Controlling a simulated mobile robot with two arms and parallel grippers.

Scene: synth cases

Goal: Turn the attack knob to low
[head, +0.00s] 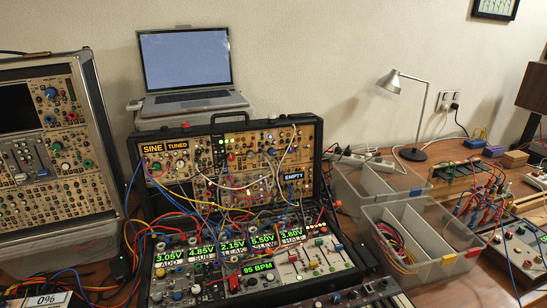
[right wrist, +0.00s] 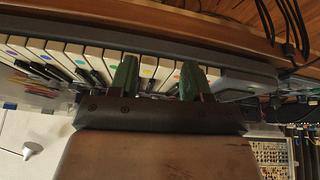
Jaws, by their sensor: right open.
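The open synth case (head: 232,165) stands mid-table in the head view, with many small knobs and patch cables. Its lower panel has green displays (head: 232,246) reading 3.05V, 4.85V, 2.15V, 5.50V and 3.80V, with small labels below them. I cannot make out which knob is the attack knob or how it is set. My right gripper (right wrist: 158,76) shows in the right wrist view, with two dark green fingertips apart and nothing between them. It is in front of a keyboard (right wrist: 93,58) with coloured dots on its keys. My left gripper is in neither view.
A laptop (head: 187,60) stands behind the case. Another synth case (head: 50,150) is at the left. Clear plastic bins (head: 463,264), one holding cables, stand right of the middle case. A desk lamp (head: 418,115) is behind them. Loose cables cross the lower panel and table.

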